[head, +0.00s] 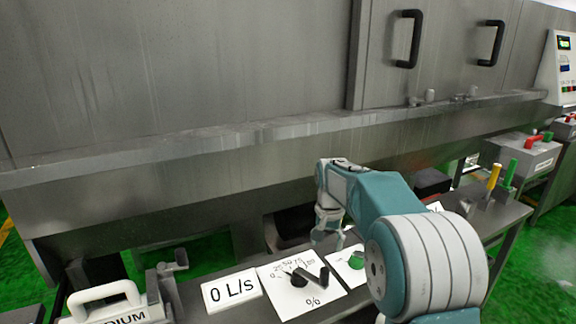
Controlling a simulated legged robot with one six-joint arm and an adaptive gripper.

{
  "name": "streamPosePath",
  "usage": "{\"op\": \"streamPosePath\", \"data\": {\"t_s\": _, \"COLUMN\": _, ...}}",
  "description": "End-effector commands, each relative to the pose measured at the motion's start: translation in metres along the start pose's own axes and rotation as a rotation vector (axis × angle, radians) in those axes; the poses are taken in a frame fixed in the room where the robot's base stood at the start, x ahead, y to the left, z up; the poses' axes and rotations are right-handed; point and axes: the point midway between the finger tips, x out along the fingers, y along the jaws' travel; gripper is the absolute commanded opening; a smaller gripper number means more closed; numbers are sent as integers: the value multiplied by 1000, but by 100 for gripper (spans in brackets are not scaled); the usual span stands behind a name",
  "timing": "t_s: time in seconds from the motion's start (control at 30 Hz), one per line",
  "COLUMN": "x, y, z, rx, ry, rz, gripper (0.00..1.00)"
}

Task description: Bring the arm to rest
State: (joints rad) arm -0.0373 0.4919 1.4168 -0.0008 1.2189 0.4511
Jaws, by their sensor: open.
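My arm (375,205) reaches in from the lower right of the head view, teal and white, bent at the elbow. Its far end points down over the control bench. My gripper (327,238) hangs at that end, small in the picture, above the panel plates. Its fingers are open and I see nothing between them. The forearm hides part of the bench to the right.
A white-handled block (105,300) stands left. Yellow (493,176) and green (510,173) levers stand right.

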Motion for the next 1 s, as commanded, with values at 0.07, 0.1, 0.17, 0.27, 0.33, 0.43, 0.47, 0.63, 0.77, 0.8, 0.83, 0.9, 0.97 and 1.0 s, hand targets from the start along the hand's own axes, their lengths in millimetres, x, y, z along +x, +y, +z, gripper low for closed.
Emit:
{"op": "streamPosePath", "data": {"t_s": 0.07, "x": -15, "y": 6, "z": 10, "rx": -15, "ry": 20, "rz": -10, "gripper": 72}}
{"op": "streamPosePath", "data": {"t_s": 0.1, "x": -22, "y": 9, "z": 16, "rx": -24, "ry": 29, "rz": -14, "gripper": 72}}
{"op": "streamPosePath", "data": {"t_s": 0.17, "x": -31, "y": 14, "z": 24, "rx": -37, "ry": 44, "rz": -20, "gripper": 72}}
{"op": "streamPosePath", "data": {"t_s": 0.27, "x": -44, "y": 22, "z": 38, "rx": -59, "ry": 67, "rz": -30, "gripper": 72}}
{"op": "streamPosePath", "data": {"t_s": 0.33, "x": -53, "y": 28, "z": 48, "rx": -76, "ry": 85, "rz": -36, "gripper": 72}}
{"op": "streamPosePath", "data": {"t_s": 0.43, "x": -65, "y": 36, "z": 64, "rx": -97, "ry": 109, "rz": -45, "gripper": 72}}
{"op": "streamPosePath", "data": {"t_s": 0.47, "x": -68, "y": 39, "z": 69, "rx": -105, "ry": 115, "rz": -47, "gripper": 72}}
{"op": "streamPosePath", "data": {"t_s": 0.63, "x": -84, "y": 53, "z": 96, "rx": -142, "ry": 157, "rz": -60, "gripper": 72}}
{"op": "streamPosePath", "data": {"t_s": 0.77, "x": -93, "y": 64, "z": 117, "rx": -171, "ry": 191, "rz": -70, "gripper": 72}}
{"op": "streamPosePath", "data": {"t_s": 0.8, "x": -95, "y": 68, "z": 124, "rx": -179, "ry": 200, "rz": -72, "gripper": 72}}
{"op": "streamPosePath", "data": {"t_s": 0.83, "x": -97, "y": 70, "z": 129, "rx": -186, "ry": 207, "rz": -73, "gripper": 72}}
{"op": "streamPosePath", "data": {"t_s": 0.9, "x": -100, "y": 77, "z": 141, "rx": -202, "ry": 226, "rz": -78, "gripper": 72}}
{"op": "streamPosePath", "data": {"t_s": 0.97, "x": -102, "y": 82, "z": 152, "rx": -215, "ry": 241, "rz": -81, "gripper": 72}}
{"op": "streamPosePath", "data": {"t_s": 1.0, "x": -103, "y": 85, "z": 158, "rx": -224, "ry": 251, "rz": -83, "gripper": 72}}
